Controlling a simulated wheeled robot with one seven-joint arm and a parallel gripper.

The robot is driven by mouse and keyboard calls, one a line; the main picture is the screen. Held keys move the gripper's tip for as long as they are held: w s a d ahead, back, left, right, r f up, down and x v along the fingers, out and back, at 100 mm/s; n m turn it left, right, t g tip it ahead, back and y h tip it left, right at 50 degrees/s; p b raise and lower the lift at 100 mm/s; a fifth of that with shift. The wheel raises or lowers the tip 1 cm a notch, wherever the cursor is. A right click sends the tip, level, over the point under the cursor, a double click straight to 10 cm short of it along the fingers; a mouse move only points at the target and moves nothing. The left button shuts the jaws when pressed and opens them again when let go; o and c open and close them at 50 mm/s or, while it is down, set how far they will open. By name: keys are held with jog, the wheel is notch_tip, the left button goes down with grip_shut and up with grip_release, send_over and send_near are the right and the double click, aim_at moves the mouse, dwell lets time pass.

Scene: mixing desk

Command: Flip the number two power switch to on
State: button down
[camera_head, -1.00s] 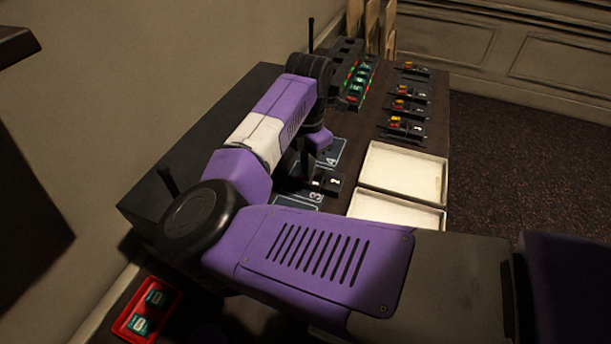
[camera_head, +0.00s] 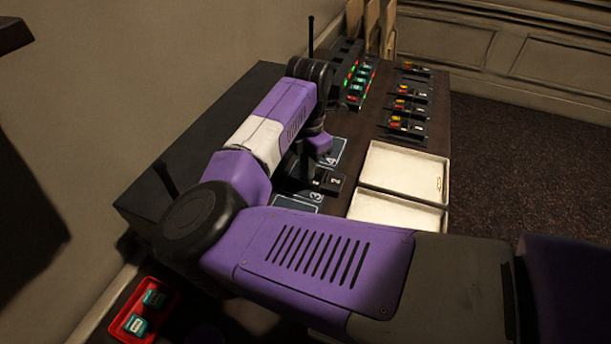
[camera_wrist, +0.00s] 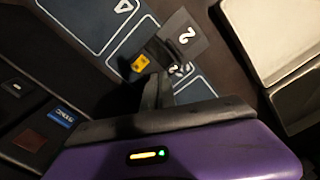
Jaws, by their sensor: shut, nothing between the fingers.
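The number two power switch is a dark block with a white "2" (camera_head: 336,182) on its plate, on the desk left of the white trays. In the wrist view, its "2" plate (camera_wrist: 187,37) lies above the fingertips, with a yellow patch (camera_wrist: 140,63) and small white marks beside it. My gripper (camera_wrist: 158,92) is shut and empty, with its tips close to the switch's near side. I cannot tell whether they touch. In the head view, my gripper (camera_head: 300,180) is at the switch's left, and my arm hides part of it. The rocker's position is unclear.
Several similar switches (camera_head: 405,105) and a row of lit teal modules (camera_head: 360,78) sit farther back. A red tray (camera_head: 143,308) is front left.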

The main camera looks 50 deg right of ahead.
jog(key=shift+f, duration=0.15)
jog(key=shift+r+p, duration=1.75)
jog(key=shift+r, duration=1.8)
